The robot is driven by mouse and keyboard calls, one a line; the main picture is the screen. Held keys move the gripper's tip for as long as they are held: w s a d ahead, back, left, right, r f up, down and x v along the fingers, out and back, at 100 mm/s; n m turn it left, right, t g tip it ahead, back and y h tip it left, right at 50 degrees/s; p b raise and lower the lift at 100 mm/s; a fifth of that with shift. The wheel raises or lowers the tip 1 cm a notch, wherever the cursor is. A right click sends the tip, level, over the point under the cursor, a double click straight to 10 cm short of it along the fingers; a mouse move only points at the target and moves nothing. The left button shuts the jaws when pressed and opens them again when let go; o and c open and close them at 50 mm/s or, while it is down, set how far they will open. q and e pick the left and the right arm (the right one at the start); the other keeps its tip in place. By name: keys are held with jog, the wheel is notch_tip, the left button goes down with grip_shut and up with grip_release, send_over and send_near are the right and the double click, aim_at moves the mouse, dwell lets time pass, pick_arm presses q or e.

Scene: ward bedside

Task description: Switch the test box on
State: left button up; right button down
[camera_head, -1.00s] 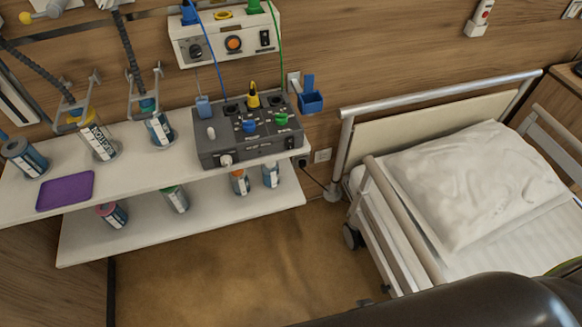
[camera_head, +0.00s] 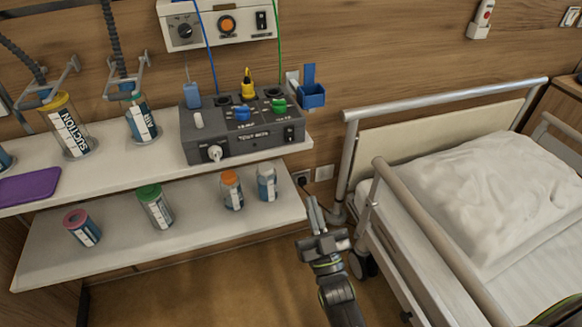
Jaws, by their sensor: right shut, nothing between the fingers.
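The test box (camera_head: 228,150) is a dark grey box on the right end of the upper white shelf. Its front has a white round socket or knob at the left and a small black rocker switch (camera_head: 290,134) at the right. I cannot tell the switch's position. Blue, yellow and green plugs stand on its top. My right gripper (camera_head: 314,208) is shut and empty, pointing up, below and right of the box, near the shelf's right end and the bed frame. It is apart from the box. My left gripper is not in view.
The bed (camera_head: 455,200) with its metal rails stands close to the right of my right gripper. A lower shelf (camera_head: 120,238) holds several bottles. A blue holder (camera_head: 311,95) is on the wall right of the box. A wall unit (camera_head: 217,28) hangs above.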

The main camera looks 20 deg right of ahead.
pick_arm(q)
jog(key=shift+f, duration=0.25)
pick_arm(e)
jog(key=shift+s+a+r+t, duration=0.1)
jog(key=shift+s+r+t, duration=0.15)
jog(key=shift+r, duration=0.35)
jog(key=shift+w, duration=0.1)
jog(key=p, duration=0.1)
send_near(291, 136)
notch_tip(291, 136, up, 4)
jog(key=w, duration=0.4)
jog(key=shift+w+a+f, duration=0.1)
jog(key=shift+w+f, duration=0.15)
jog(key=shift+w, duration=0.05)
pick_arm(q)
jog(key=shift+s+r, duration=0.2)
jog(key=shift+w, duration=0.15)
